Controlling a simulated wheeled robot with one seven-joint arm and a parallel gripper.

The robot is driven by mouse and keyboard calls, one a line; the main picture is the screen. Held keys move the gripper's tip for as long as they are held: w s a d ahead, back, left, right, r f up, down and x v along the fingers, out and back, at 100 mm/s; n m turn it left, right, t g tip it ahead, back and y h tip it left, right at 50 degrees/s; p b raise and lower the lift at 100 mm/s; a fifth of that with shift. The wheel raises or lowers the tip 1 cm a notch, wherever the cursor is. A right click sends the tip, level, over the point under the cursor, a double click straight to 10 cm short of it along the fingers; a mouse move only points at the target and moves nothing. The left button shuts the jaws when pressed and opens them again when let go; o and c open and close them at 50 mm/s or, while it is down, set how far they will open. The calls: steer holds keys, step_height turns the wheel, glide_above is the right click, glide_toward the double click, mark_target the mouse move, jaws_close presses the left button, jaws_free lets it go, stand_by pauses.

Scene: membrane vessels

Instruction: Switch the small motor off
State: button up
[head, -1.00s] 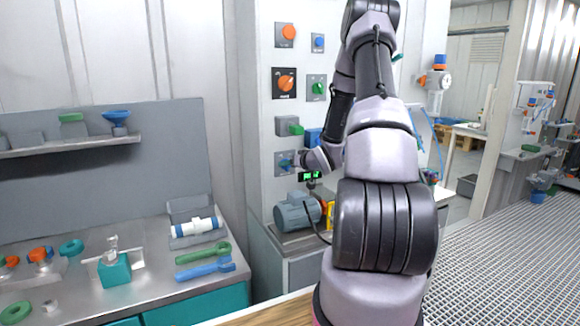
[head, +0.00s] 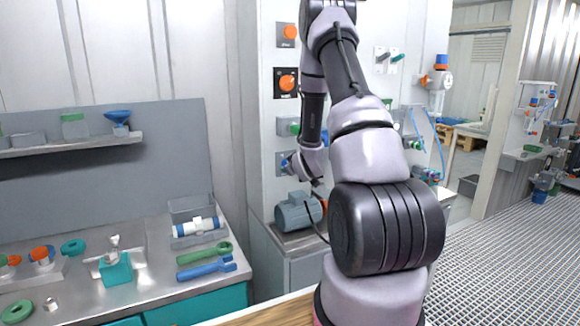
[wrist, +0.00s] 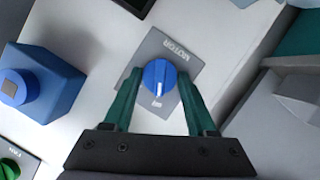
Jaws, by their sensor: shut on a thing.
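The blue motor knob (wrist: 158,78) sits on a grey plate (wrist: 182,50) marked MOTOR, whose lettering appears upside down in the wrist view. The knob's white mark points toward the bottom of that view, near a small label too small to read. My gripper (wrist: 158,70) has its green fingers on either side of the knob and is shut on it. In the head view my gripper (head: 291,164) is at the wall panel and hides most of the knob and its plate. The small grey-blue motor (head: 296,213) stands on the bench just below.
An orange knob on a black plate (head: 287,83) and an orange knob (head: 287,31) are higher on the panel. In the wrist view a blue box (wrist: 45,85) and a green knob (wrist: 10,168) flank my gripper's left side. A workbench with tools (head: 205,268) stands at left.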

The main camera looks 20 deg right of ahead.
stand_by(0.4)
steer(key=o, duration=1.3)
steer(key=shift+o, duration=0.2)
steer(key=v, duration=1.1)
steer(key=shift+w+a+f, duration=0.1)
